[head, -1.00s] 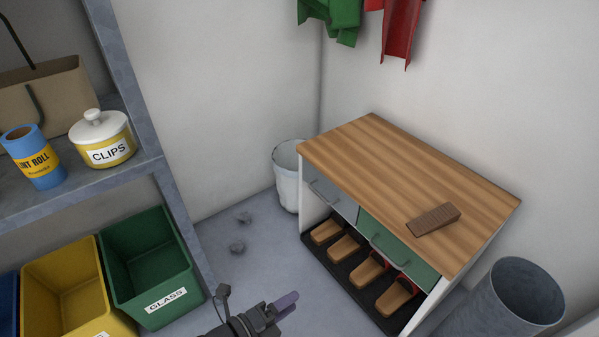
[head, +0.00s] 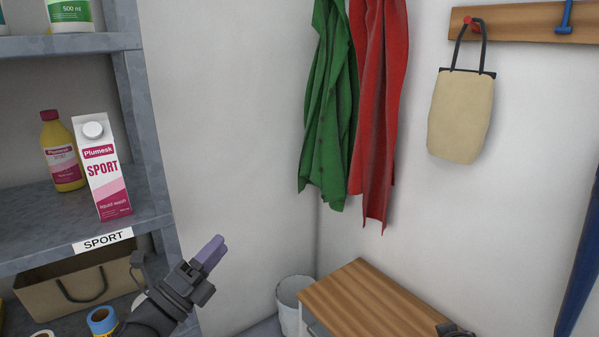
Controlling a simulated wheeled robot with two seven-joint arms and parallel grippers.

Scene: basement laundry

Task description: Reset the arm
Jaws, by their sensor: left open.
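My left gripper (head: 212,254) is in the lower left of the head view, in front of the shelf's right post. Its purple-tipped fingers point up and to the right, and it is open with nothing between them. A small dark part at the bottom edge, over the wooden bench top, may be part of my right arm; its jaws do not show.
A grey shelf (head: 158,120) on the left holds a Plumesk Sport carton (head: 105,175), a yellow bottle (head: 62,150) and a paper bag (head: 75,285). A wooden-topped bench (head: 365,300) and white bin (head: 291,300) stand below hanging green (head: 328,110) and red (head: 377,110) garments.

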